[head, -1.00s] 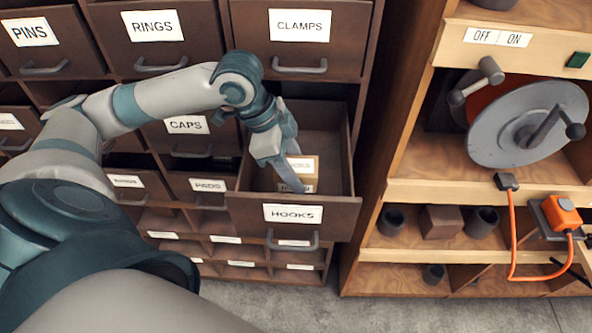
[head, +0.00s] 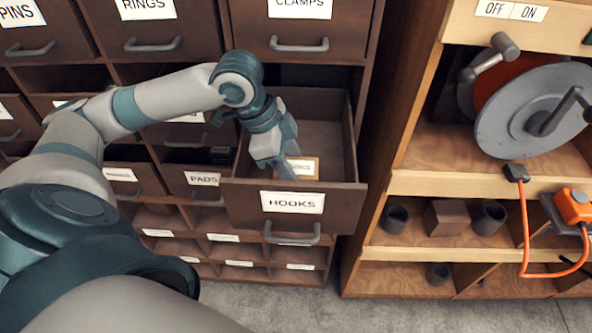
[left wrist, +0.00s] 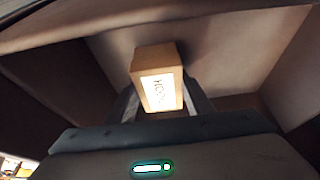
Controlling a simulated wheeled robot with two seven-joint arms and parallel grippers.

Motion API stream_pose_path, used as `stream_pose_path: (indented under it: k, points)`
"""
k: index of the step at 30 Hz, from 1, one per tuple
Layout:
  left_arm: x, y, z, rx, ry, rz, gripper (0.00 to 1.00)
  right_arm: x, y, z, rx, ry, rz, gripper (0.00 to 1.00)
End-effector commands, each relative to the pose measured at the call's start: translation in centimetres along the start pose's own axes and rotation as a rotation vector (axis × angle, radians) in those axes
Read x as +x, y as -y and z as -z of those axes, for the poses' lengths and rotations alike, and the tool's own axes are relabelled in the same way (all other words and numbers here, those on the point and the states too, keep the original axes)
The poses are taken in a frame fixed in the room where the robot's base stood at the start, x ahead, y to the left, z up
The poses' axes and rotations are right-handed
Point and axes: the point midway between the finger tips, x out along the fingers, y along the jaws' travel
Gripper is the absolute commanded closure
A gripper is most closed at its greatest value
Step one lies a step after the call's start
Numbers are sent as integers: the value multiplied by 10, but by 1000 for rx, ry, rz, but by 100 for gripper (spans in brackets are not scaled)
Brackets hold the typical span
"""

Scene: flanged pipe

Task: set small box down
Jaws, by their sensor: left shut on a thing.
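The small box (head: 303,168) is tan with a white label, and it is low inside the open HOOKS drawer (head: 330,193). My left gripper (head: 285,170) reaches down into the drawer and is shut on the box. In the left wrist view the small box (left wrist: 157,80) sits between the two fingers (left wrist: 160,100), its label facing the camera. The drawer front hides the box's lower part in the head view, so I cannot tell whether it touches the drawer floor. My right gripper is not in view.
The CLAMPS drawer (head: 298,45) above is shut. The PADS drawer (head: 203,180) is to the left. The HOOKS drawer has free floor behind the box.

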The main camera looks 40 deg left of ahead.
Motion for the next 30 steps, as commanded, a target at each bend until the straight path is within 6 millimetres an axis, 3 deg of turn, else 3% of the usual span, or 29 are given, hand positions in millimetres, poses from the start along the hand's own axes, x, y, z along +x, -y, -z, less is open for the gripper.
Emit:
stream_pose_path:
  k: [2, 3, 5, 6, 20, 30]
  points:
    - [1, 0, 0, 0, 0, 0, 84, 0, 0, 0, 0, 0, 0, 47]
    - [2, 0, -1, -1, 0, 0, 51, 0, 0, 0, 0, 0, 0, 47]
    - [2, 0, -1, 0, 0, 0, 37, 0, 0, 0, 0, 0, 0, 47]
    - [2, 0, -1, 0, 0, 0, 35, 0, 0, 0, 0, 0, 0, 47]
    - [-5, 1, 0, 0, 1, 2, 35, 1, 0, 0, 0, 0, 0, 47]
    - [-52, 2, 0, 0, -1, 6, 35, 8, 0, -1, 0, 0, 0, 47]
